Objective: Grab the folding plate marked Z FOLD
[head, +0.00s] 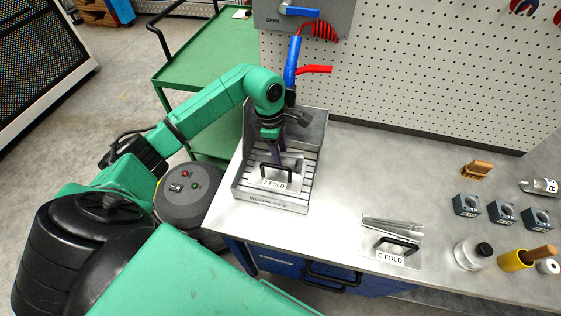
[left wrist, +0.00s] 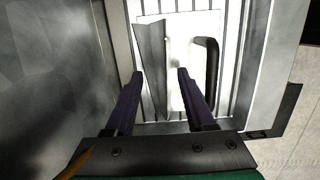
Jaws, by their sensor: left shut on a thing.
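The folding plate marked Z FOLD (head: 273,184) sits in the slotted metal tray (head: 270,204) on the bench, its label facing the front and a black handle on it. My left gripper (head: 279,158) comes down from above, just behind the handle. In the left wrist view its dark purple fingers (left wrist: 160,75) straddle an upright flange of the plate (left wrist: 151,62), with the black handle outside the right finger. The left gripper is shut on the plate. Its exact contact is hard to see. My right gripper is not in view.
A plate marked C FOLD (head: 391,255) stands to the right on the bench. A blue air gun (head: 292,62) hangs behind the tray. Bench between tray and blocks is mostly clear.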

